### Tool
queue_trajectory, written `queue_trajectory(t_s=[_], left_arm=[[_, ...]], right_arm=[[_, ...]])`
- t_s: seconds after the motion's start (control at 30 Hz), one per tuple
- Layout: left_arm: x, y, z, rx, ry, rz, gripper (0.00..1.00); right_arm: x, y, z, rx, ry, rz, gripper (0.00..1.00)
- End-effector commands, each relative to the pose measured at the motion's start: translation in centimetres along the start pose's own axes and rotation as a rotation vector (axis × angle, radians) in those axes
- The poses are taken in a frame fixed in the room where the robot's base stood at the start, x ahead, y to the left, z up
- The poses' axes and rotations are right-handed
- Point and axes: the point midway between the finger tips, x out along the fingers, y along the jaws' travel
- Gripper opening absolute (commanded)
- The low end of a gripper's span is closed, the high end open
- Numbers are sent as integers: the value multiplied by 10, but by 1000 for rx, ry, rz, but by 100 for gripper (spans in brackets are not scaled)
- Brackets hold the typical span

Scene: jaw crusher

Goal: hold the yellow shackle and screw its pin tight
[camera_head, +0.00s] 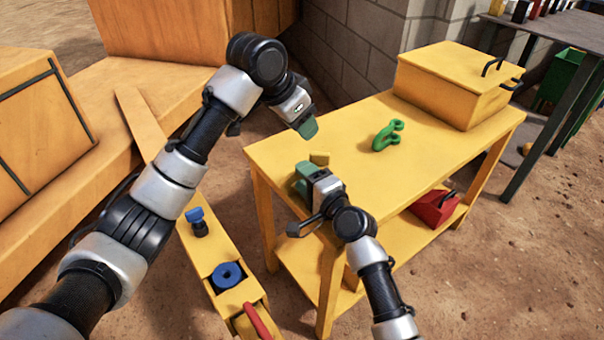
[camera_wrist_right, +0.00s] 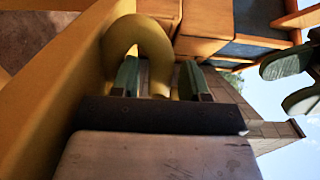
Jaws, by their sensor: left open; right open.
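The yellow shackle (camera_head: 320,157) is mostly hidden behind my right gripper at the near left part of the yellow table; only a small block-like piece shows. In the right wrist view its curved bow (camera_wrist_right: 138,36) rises between and beside the green fingers of my right gripper (camera_wrist_right: 162,78). These fingers are apart, and I cannot tell whether they touch it. My right gripper (camera_head: 304,180) is at the table's left edge in the head view. My left gripper (camera_head: 307,127) is open and empty, above and left of the shackle; its fingers also show in the right wrist view (camera_wrist_right: 290,82). I cannot make out the pin.
A green shackle (camera_head: 388,135) lies on the yellow table (camera_head: 440,143), right of my grippers. A yellow box (camera_head: 452,85) stands at the back right. A red toolbox (camera_head: 434,207) sits on the lower shelf. A yellow beam with blue parts (camera_head: 228,276) lies left of the table.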

Motion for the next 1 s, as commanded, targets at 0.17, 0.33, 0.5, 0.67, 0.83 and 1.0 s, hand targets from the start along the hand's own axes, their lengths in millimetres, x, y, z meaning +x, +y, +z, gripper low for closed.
queue_trajectory(t_s=[0.17, 0.33, 0.5, 0.67, 0.83, 1.0], left_arm=[[0, 0, 0, 0, 0, 0, 43], [0, 0, 0, 0, 0, 0, 43], [0, 0, 0, 0, 0, 0, 43], [0, 0, 0, 0, 0, 0, 43], [0, 0, 0, 0, 0, 0, 43], [0, 0, -1, -5, -3, 0, 55]], right_arm=[[13, 0, 0, -2, 0, 0, 45], [15, 0, 0, -2, 0, 1, 45], [15, 0, 0, -1, 1, 0, 40], [15, 0, 0, -1, 1, 0, 16], [15, 0, 0, -1, 1, 1, 0], [15, 0, 0, -1, 1, 1, 0]])
